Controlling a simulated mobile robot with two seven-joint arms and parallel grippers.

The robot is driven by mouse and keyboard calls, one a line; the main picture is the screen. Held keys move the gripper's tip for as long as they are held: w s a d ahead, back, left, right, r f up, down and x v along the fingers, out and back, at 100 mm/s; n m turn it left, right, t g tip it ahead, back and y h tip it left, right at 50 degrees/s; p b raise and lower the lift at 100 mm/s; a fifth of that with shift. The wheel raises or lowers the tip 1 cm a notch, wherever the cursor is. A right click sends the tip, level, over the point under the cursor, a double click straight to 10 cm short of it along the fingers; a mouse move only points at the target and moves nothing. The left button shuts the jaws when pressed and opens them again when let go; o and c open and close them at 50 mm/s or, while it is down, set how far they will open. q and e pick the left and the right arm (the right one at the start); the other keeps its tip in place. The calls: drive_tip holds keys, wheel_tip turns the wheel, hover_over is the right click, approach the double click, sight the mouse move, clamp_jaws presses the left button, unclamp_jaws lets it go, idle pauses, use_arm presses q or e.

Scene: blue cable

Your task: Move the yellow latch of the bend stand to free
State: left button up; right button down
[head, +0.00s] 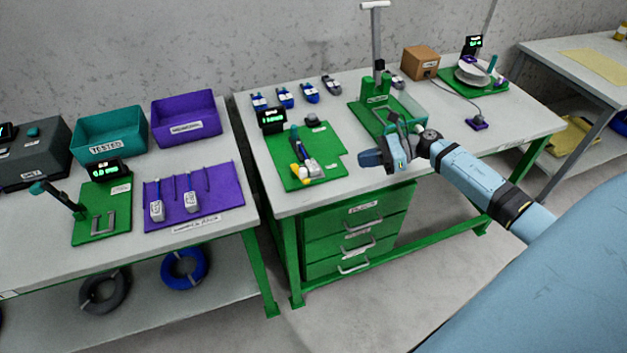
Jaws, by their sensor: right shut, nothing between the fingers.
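A green board (278,157) lies at the left end of the middle table. A small yellow part (297,174), which looks like the latch, sits on its front half beside a blue and grey piece (306,155). The latch's exact position is too small to tell. My right gripper (365,160) is shut and empty. It appears above the table's front edge, to the right of the yellow part and apart from it. My left gripper is not in view.
A small display (271,117) stands on the board's back corner. A green press-like stand (372,108) is behind my right gripper. Several blue connectors (285,97) line the back. A purple mat (225,205) lies on the left table, and a gap separates the tables.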

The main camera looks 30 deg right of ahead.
drive_tip(key=d+n, duration=0.1)
drive_tip(key=p, duration=0.3)
approach(300, 170)
drive_tip(key=shift+g, duration=0.3)
drive_tip(key=x, duration=0.2)
drive_tip(key=f+x, duration=0.1)
drive_tip(key=x, duration=0.2)
drive_tip(key=shift+w+f, duration=0.1)
drive_tip(key=shift+w, duration=0.15)
drive_tip(key=shift+a, duration=0.1)
